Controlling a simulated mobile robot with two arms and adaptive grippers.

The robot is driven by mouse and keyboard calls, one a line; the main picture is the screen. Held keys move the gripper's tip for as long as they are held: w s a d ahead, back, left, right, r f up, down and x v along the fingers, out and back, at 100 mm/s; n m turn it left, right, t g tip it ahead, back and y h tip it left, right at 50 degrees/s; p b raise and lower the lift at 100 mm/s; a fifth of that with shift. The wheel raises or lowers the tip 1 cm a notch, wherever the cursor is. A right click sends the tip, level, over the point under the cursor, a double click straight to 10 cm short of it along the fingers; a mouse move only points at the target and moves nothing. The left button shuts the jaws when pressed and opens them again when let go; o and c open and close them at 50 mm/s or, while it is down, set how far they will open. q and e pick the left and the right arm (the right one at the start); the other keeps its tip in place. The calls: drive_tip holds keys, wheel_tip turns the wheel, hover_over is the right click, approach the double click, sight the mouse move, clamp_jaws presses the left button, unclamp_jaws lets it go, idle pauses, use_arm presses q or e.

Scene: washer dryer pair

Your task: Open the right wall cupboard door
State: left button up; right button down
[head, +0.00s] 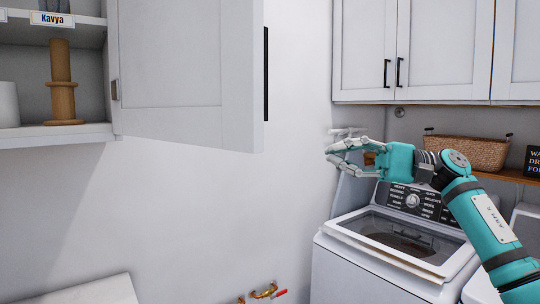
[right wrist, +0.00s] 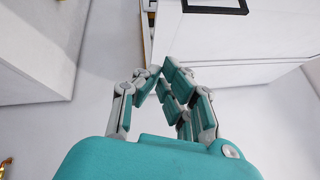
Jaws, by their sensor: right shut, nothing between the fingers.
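At the left of the head view, a white wall cupboard door (head: 185,65) stands swung open, with its hinge (head: 114,90) on its left side. A long black handle (head: 266,75) runs along its free right edge. In the right wrist view, a white panel (right wrist: 225,45) with a black handle (right wrist: 215,8) lies beyond the fingers; it looks like this door. My left gripper is not in view.
Shelves (head: 60,135) inside the open cupboard hold a wooden spool (head: 61,75). Closed cupboards (head: 440,45) hang at the upper right. Below are a wicker basket (head: 468,150) and a washer (head: 345,265). Bare wall (head: 200,210) lies under the open door.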

drive_tip(key=s+a+r+n+h+p, duration=0.1)
drive_tip(key=s+a+n+p, duration=0.1)
drive_tip(key=s+a, duration=0.2)
drive_tip(key=s+a+r+n+p, duration=0.1)
drive_tip(key=s+a+n+p, duration=0.1)
drive_tip(key=a, duration=0.6)
drive_tip(key=shift+s+a+r+g+h, duration=0.15)
drive_tip(key=shift+s+r+g+h, duration=0.2)
drive_tip(key=shift+s, duration=0.55)
drive_tip(key=shift+f, duration=0.1)
